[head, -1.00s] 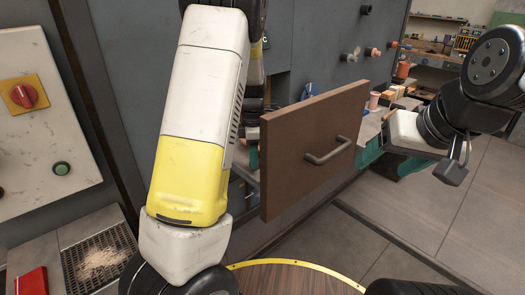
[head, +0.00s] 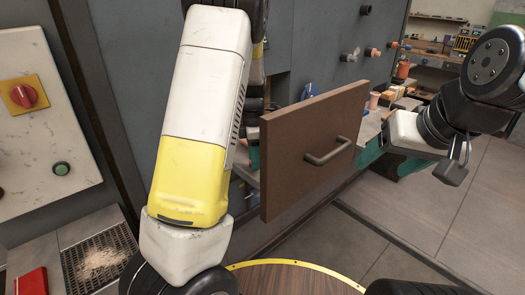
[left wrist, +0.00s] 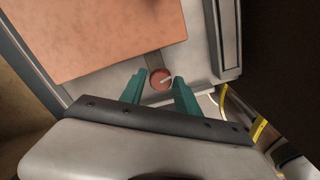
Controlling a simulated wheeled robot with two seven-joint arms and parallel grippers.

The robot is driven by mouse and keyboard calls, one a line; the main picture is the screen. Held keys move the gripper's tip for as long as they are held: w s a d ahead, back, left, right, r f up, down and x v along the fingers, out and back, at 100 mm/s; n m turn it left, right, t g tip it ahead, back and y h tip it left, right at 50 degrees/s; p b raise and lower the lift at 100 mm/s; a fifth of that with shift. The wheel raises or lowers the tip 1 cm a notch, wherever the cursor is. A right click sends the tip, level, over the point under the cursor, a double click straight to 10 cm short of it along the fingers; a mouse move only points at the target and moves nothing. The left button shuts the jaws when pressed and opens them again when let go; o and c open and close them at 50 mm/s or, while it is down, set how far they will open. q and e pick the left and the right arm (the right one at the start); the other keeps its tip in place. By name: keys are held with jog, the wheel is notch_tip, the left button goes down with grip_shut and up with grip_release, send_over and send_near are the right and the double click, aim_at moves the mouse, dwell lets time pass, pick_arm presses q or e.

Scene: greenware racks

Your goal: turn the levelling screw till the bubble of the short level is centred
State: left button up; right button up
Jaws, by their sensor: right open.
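A round reddish knob (left wrist: 160,78) with a pale mark, seemingly the levelling screw, shows in the left wrist view. The green fingers of my left gripper (left wrist: 161,88) stand apart on either side of it. I cannot tell whether they touch it. In the head view only a bit of my left gripper (head: 254,158) shows, between my arm and a brown panel. I cannot make out the short level or its bubble. My right gripper (head: 385,160) is open, right of the panel, away from the screw.
The brown panel (head: 290,170) with a grey handle stands out in front of the cabinet. A terracotta slab (left wrist: 100,35) lies left of the knob. A switch box (head: 35,130) is at the far left. Grey floor (head: 420,220) is free at the right.

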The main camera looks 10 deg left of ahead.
pick_arm(q)
notch_tip(320, 180, up, 8)
jog(key=shift+f, duration=0.1)
dwell(0.4)
